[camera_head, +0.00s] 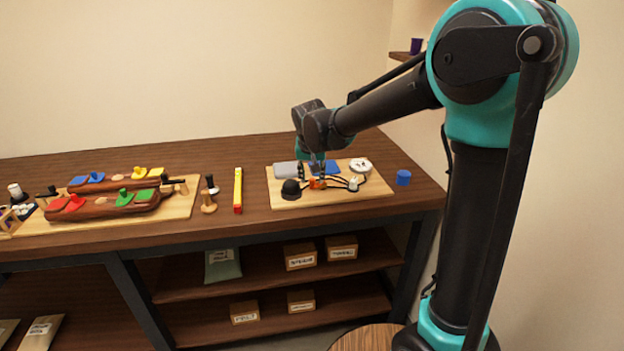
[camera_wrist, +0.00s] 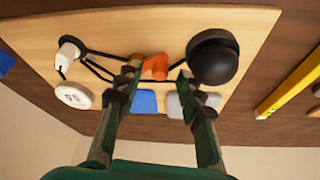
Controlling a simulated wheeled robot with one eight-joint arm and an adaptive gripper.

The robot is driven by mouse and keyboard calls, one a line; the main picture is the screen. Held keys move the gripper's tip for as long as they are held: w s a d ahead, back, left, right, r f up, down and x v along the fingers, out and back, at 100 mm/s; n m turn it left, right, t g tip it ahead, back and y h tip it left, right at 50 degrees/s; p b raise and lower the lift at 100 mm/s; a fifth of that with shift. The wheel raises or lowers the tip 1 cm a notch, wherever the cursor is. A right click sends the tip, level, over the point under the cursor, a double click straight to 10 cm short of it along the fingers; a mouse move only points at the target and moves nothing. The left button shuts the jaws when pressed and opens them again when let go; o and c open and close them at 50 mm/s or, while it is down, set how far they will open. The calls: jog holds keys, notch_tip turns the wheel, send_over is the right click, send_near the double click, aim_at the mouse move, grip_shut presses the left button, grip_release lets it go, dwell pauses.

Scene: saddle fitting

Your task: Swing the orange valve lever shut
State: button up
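The orange valve lever (camera_head: 316,183) sits on a light wooden board (camera_head: 376,189), among black cords. In the wrist view the orange lever (camera_wrist: 156,67) shows just beyond and between my two fingertips. My gripper (camera_wrist: 157,76) is open, with a clear gap between its fingers. The left finger looks very close to the orange part; I cannot tell whether it touches. In the head view my gripper (camera_head: 312,170) is low over the board, and its fingers partly hide the lever.
Close to the lever are a black dome (camera_wrist: 212,62), a white fitting (camera_wrist: 70,52), a white disc (camera_wrist: 73,95), a blue patch (camera_wrist: 145,101) and a grey patch (camera_wrist: 195,104). A yellow bar (camera_head: 238,188) lies left of the board. A blue cup (camera_head: 403,177) stands at right.

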aim_at(328, 196)
jog(key=shift+x, duration=0.75)
jog(key=shift+c, duration=0.5)
grip_shut()
jog(key=shift+d, duration=0.1)
jog(key=n, duration=0.1)
jog(key=s+d+n+y, duration=0.1)
jog(key=n, duration=0.1)
jog(key=shift+d+n+y, duration=0.25)
jog(key=shift+n+y, duration=0.05)
jog(key=n, duration=0.1)
jog(key=d+n+y, duration=0.1)
jog(key=shift+n+g, duration=0.3)
jog(key=shift+n, duration=0.1)
jog(key=shift+w+d+n+g+y, duration=0.1)
jog(key=shift+d+n+g+y, duration=0.25)
jog(key=shift+n, duration=0.6)
jog(key=shift+d+n+g+y, duration=0.1)
jog(key=shift+d+n+g, duration=0.1)
jog(key=shift+d+n, duration=0.5)
jog(key=shift+d+n+g+y, duration=0.2)
jog(key=shift+n+g+y, duration=0.05)
jog(key=shift+n, duration=0.9)
